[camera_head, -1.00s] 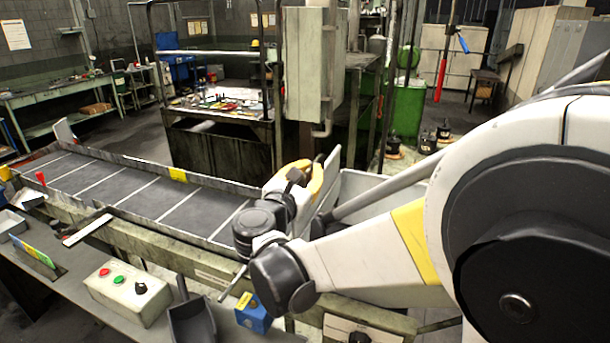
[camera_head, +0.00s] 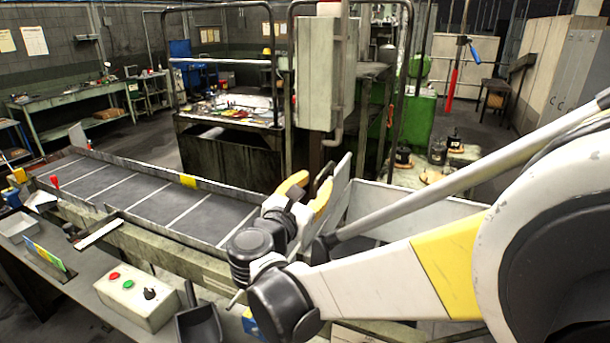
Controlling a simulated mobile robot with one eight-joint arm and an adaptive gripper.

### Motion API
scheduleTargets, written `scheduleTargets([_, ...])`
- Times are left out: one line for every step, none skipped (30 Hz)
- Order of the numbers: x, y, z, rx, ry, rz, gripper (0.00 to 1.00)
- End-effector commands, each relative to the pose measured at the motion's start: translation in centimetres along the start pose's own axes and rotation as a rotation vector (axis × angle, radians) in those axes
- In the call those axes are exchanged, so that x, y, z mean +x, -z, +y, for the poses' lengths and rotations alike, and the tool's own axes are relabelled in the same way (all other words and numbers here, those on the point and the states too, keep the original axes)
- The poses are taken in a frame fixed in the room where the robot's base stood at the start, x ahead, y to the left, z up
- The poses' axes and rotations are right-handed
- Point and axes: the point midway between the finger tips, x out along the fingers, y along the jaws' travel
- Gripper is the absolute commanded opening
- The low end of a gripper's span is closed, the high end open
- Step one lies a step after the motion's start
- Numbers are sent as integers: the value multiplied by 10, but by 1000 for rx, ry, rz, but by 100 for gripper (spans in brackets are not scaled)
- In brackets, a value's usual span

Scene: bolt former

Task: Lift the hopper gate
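A grey upright plate, which looks like the hopper gate (camera_head: 339,196), stands at the right end of the conveyor. The light grey hopper bin (camera_head: 400,202) is just right of it, partly hidden behind my arm. My gripper (camera_head: 308,187), with yellow fingers, is just left of the plate. Its fingers are apart, and I see nothing held between them. A dark curved piece (camera_head: 322,171) shows near the fingertips; I cannot tell if it is a fingertip or a handle. I cannot tell whether the gripper touches the plate.
The divided conveyor tray (camera_head: 125,190) runs left from my gripper. A control box (camera_head: 136,301) with red and green buttons and a dark scoop (camera_head: 199,322) are on the front ledge. A grey electrical cabinet (camera_head: 322,75) stands behind the gripper. A workbench (camera_head: 230,112) is farther back.

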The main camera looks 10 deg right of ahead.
Motion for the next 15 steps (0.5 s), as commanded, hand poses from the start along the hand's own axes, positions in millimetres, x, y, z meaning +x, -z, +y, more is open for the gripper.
scheduleTargets([-14,0,1,0,-5,1,32])
scheduleTargets([-21,0,1,0,-5,1,32])
scheduleTargets([-30,0,1,0,-5,1,32])
scheduleTargets([-37,0,1,0,-5,1,32])
scheduleTargets([-43,0,1,0,-5,1,32])
scheduleTargets([-51,0,1,0,-5,1,32])
scheduleTargets([-56,0,1,0,-5,1,32])
scheduleTargets([-61,0,0,0,-4,1,32])
scheduleTargets([-66,0,1,0,-4,1,32])
scheduleTargets([-70,0,1,0,-3,0,32])
scheduleTargets([-74,0,1,0,-3,0,32])
scheduleTargets([-77,0,0,0,-2,0,32])
scheduleTargets([-78,0,0,0,-2,0,32])
scheduleTargets([-80,0,0,0,-2,0,32])
scheduleTargets([-82,0,0,0,-1,0,32])
